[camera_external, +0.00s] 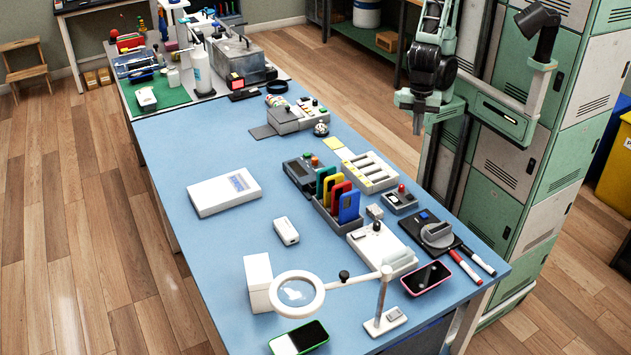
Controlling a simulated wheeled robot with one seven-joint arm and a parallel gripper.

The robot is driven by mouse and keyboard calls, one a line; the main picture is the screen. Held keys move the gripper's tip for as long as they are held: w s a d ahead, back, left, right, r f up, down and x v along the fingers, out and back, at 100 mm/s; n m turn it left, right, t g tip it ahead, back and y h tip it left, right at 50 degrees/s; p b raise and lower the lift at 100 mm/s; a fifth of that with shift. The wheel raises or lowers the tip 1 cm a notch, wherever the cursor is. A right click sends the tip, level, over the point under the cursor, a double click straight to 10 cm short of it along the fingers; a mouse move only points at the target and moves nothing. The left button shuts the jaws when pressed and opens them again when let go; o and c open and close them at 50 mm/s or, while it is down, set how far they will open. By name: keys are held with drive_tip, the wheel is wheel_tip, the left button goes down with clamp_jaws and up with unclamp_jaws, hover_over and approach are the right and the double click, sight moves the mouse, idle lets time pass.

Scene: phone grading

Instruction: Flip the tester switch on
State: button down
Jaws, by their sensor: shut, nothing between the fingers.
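No label that I can read marks the tester. A dark box with a screen and green and orange buttons (300,176) sits mid-table, left of the colored cards. A small grey box with a dark top and a red knob (400,201) sits near the right edge. A grey device with small colored buttons (312,110) stands farther back. Switch positions are too small to tell. My gripper (417,131) points down, shut and empty, at the right side of the table in front of the green lockers. It appears raised and apart from all these boxes.
A rack of colored cards (325,219), a light slotted tray (371,184) and a white-topped box (384,251) crowd the right half. The blue table (222,262) is clear at front left. Lockers (512,150) stand at right.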

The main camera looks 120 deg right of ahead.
drive_tip(key=w+d+f+n, duration=0.4)
drive_tip(key=w+d, duration=0.4)
drive_tip(key=d, duration=0.4)
drive_tip(key=w+d+f+n+t+p, duration=0.1)
drive_tip(key=w+d+f+n, duration=0.3)
drive_tip(key=w+d, duration=0.4)
drive_tip(key=d+n, duration=0.1)
drive_tip(key=d, duration=0.3)
drive_tip(key=shift+d+h, duration=0.15)
drive_tip(key=shift+h, duration=0.25)
drive_tip(key=shift+w, duration=0.1)
drive_tip(key=f, duration=0.4)
drive_tip(key=w+f+p, duration=0.1)
drive_tip(key=f, duration=0.4)
drive_tip(key=w+f, duration=0.1)
drive_tip(key=f, duration=0.4)
drive_tip(key=shift+p, duration=0.35)
drive_tip(key=shift+f, duration=0.15)
drive_tip(key=shift+s, duration=0.15)
